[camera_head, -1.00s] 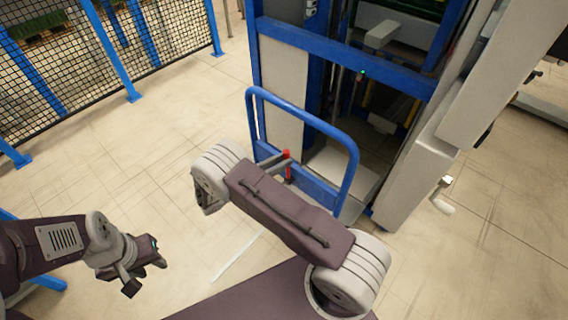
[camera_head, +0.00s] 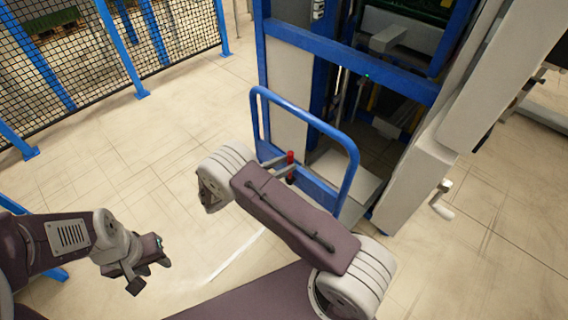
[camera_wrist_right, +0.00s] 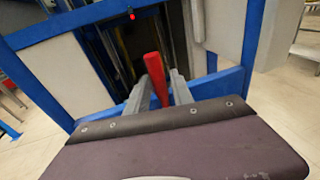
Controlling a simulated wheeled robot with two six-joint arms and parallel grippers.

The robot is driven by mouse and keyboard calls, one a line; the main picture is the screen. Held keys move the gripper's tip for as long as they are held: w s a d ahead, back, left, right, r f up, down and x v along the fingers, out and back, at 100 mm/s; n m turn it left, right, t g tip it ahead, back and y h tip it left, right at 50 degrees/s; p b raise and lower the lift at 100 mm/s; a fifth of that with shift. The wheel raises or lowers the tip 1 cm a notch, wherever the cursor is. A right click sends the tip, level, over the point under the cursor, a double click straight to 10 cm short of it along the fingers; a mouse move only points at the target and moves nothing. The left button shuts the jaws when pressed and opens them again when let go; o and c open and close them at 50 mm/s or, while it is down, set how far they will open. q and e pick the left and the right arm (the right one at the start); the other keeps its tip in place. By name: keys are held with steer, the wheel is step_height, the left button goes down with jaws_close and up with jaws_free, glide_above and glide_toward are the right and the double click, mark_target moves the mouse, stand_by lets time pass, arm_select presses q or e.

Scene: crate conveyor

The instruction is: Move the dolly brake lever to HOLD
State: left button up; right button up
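The dolly is the blue tubular handle frame (camera_head: 316,123) in front of the blue machine. Its red brake lever (camera_head: 290,157) stands near upright inside the frame, and it shows large in the right wrist view (camera_wrist_right: 156,78). My right gripper (camera_head: 281,166) reaches to the lever. In the wrist view its two grey fingers (camera_wrist_right: 158,92) stand apart, one on each side of the lever, with narrow gaps. The lever's lower end is hidden behind my wrist there. My left gripper (camera_head: 150,270) is empty above the floor at lower left; its opening is unclear. No HOLD mark is readable.
The blue-framed machine (camera_head: 350,55) with grey panels stands behind the dolly. A grey crank handle (camera_head: 441,204) sticks out at its right. A black mesh fence (camera_head: 90,60) with blue posts is at the back left. The floor between is clear.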

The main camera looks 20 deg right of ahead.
steer(key=shift+o, duration=0.5)
steer(key=shift+r, duration=0.1)
steer(key=f+v, duration=0.1)
steer(key=v, duration=0.8)
steer(key=shift+r, duration=0.45)
